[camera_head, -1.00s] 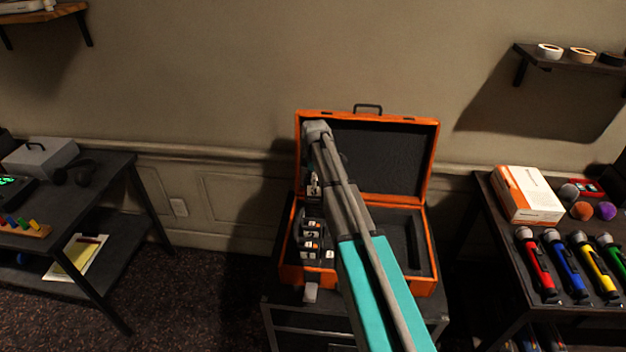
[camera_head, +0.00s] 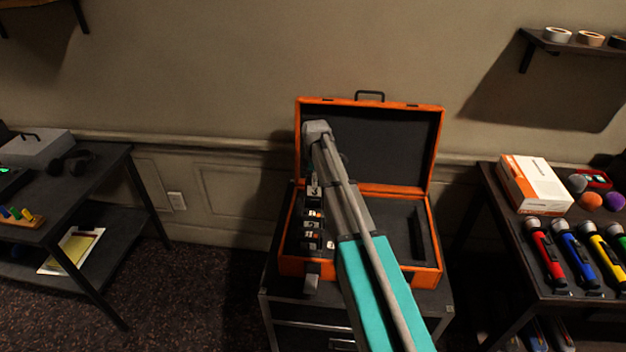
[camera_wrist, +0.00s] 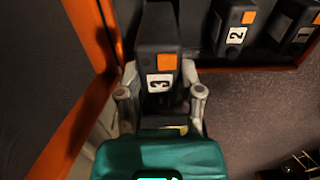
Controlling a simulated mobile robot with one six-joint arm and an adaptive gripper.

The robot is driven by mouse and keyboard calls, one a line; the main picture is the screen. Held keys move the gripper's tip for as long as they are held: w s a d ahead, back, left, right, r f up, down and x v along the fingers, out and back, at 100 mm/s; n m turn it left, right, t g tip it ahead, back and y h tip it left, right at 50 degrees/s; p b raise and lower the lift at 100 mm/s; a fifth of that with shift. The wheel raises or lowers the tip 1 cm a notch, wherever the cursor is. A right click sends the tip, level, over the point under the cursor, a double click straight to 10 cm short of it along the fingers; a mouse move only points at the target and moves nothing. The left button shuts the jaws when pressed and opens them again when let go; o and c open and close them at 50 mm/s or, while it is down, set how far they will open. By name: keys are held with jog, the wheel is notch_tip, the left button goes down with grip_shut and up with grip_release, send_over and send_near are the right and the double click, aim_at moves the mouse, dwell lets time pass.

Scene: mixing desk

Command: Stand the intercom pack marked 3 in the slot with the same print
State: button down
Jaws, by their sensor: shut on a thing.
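The intercom pack marked 3 (camera_wrist: 160,70) is dark with an orange square and a white label. My gripper (camera_wrist: 160,94) is shut on it, one finger on each side. In the head view the held pack (camera_head: 314,186) shows at the left of the open orange case (camera_head: 288,267), toward the hinge side, partly behind my arm. The pack marked 2 (camera_wrist: 232,36) stands beside it, apart from it, in the wrist view. The slot with the 3 print cannot be made out, and I cannot tell whether the held pack touches the case floor.
Another pack (camera_wrist: 299,28) stands beyond pack 2. The case lid (camera_head: 400,145) is up behind the row, and its orange edge (camera_wrist: 92,38) is close to the held pack. The right of the case has open room. A microphone table (camera_head: 520,230) stands to the right.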

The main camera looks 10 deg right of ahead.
aim_at(315, 196)
jog(key=shift+f+b, duration=3.25)
jog(key=shift+f, duration=0.25)
jog(key=shift+s, duration=0.1)
jog(key=shift+f+b, duration=0.3)
jog(key=shift+b, duration=0.05)
jog(key=shift+c, duration=0.8)
grip_release()
jog(key=shift+r, duration=0.1)
